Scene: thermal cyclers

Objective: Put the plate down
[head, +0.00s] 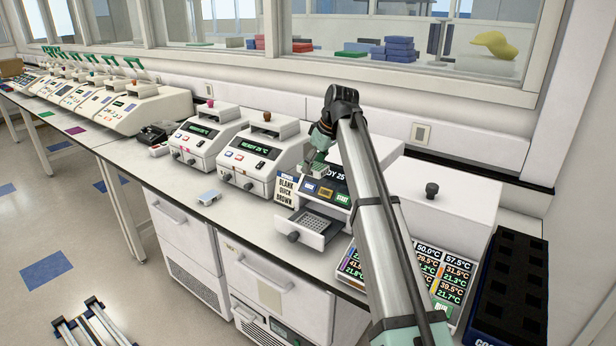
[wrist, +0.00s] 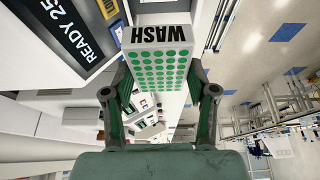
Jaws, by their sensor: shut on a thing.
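My gripper (wrist: 162,88) is shut on a white plate (wrist: 158,34) with rows of green wells and the word WASH on its end. In the wrist view the plate sits between the two fingertips, clear of any surface that I can see beneath it. In the head view my gripper (head: 318,158) hangs in front of the third thermal cycler (head: 340,188); the plate is too small there to make out well. That cycler's drawer (head: 318,236) is pulled out, with a grid of wells (head: 311,223) showing, below and a little left of my gripper.
Two more cyclers (head: 205,135) (head: 262,155) stand to the left. A small pale block (head: 208,197) lies on the bench front. Temperature displays (head: 440,272) and a dark rack (head: 512,280) are at the right. Bare bench (head: 235,212) lies left of the drawer.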

